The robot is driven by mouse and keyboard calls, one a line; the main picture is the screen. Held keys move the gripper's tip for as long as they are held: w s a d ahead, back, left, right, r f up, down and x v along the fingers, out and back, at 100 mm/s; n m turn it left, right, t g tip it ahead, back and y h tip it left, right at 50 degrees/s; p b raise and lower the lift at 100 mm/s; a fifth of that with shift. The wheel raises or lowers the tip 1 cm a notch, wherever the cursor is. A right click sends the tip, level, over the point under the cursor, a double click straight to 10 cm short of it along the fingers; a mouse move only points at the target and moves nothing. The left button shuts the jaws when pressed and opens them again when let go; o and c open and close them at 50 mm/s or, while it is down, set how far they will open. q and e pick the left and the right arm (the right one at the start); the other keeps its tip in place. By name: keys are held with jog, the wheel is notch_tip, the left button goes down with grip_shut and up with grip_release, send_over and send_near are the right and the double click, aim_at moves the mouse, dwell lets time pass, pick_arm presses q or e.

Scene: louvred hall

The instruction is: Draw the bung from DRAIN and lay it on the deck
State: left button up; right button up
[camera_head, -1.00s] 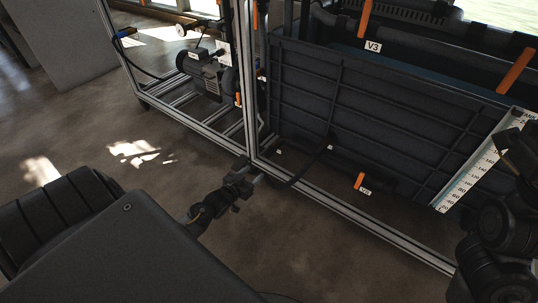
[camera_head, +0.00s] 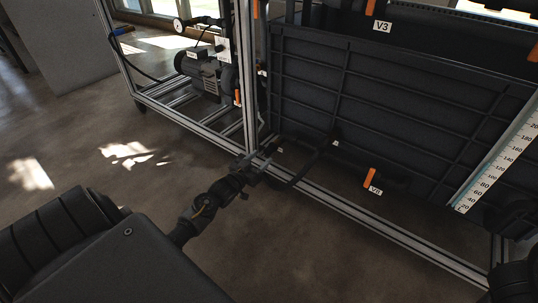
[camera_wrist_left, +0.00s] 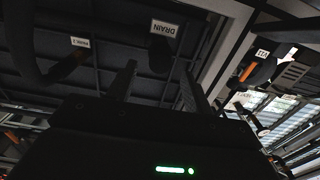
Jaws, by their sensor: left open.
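The DRAIN label (camera_wrist_left: 164,28) shows at the top of the left wrist view, on the dark underside of the tank. A dark rounded stub (camera_wrist_left: 160,56) hangs beside it; whether this is the bung or the pipe end I cannot tell. My left gripper (camera_head: 260,167) is open and low by the frame's bottom rail. In the left wrist view its two fingers (camera_wrist_left: 157,84) point up towards the stub, which shows between and beyond their tips. Nothing shows between the fingers. Dark arm parts of mine stand at the right edge; no right gripper can be made out.
The aluminium rail (camera_head: 370,230) runs along the tank's (camera_head: 400,110) lower front. A black hose (camera_head: 312,160) curves beside my left gripper. An orange valve handle (camera_head: 370,177) is further right. A pump (camera_head: 199,70) stands inside the frame. The concrete deck (camera_head: 100,120) at left is clear.

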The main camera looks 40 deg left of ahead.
aim_at(267, 153)
pick_arm(q)
jog(key=shift+w+a+b, duration=0.1)
jog(key=shift+w+b, duration=0.5)
jog(key=shift+w, duration=2.35)
jog(key=shift+p, duration=0.4)
grip_shut()
